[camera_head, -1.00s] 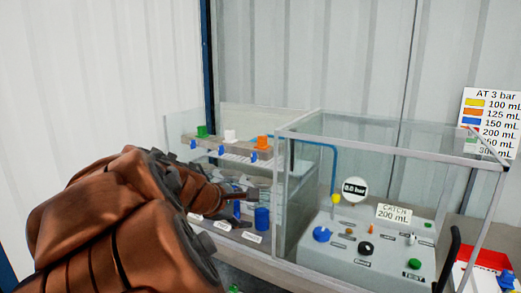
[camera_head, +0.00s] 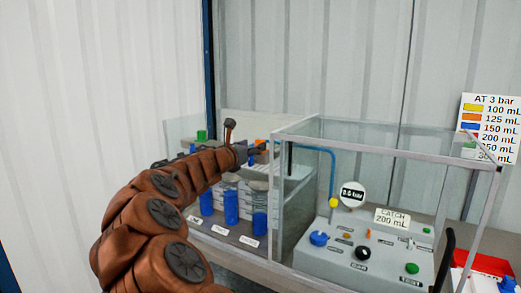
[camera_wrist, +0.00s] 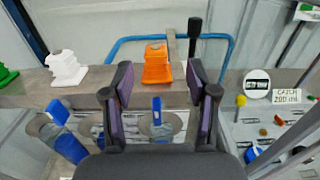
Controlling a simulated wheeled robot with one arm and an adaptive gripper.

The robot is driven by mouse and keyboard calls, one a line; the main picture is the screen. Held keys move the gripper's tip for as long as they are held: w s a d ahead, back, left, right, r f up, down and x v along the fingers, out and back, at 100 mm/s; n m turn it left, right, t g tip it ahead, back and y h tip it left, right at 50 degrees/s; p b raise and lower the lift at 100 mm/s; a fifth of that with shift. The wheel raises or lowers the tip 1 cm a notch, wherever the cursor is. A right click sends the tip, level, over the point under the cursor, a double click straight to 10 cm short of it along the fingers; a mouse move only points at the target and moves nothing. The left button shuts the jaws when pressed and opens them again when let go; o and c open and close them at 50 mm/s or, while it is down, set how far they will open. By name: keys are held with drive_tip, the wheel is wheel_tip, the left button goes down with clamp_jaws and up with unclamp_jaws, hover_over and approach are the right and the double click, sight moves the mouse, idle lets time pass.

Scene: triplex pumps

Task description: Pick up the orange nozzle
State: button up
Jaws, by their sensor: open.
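The orange nozzle (camera_wrist: 157,66) stands upright on a grey shelf (camera_wrist: 100,97) in the wrist view, near the picture's middle. My gripper (camera_wrist: 159,80) is open, with one dark finger to each side of the nozzle in the picture. The nozzle appears a little beyond the fingertips, and I cannot tell whether they reach it. No contact shows. In the head view my gripper (camera_head: 244,138) is at the shelf and mostly covers the nozzle; only a small orange patch (camera_head: 260,142) shows.
A white nozzle (camera_wrist: 66,68) and a green nozzle (camera_wrist: 6,75) stand left on the shelf. A blue tap (camera_wrist: 157,112) is below the orange nozzle. A blue tube (camera_wrist: 124,42) runs behind. The glass-walled pump panel (camera_head: 365,250) is to the right. Blue cylinders (camera_head: 231,207) stand below.

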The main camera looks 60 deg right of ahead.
sight(257, 143)
drive_tip(key=shift+w+d+p, duration=0.2)
drive_tip(key=shift+d+p, duration=0.1)
drive_tip(key=shift+d, duration=1.2)
drive_tip(key=shift+w+d+p, duration=0.2)
drive_tip(key=shift+d+p, duration=0.05)
drive_tip(key=shift+d, duration=1.25)
clamp_jaws()
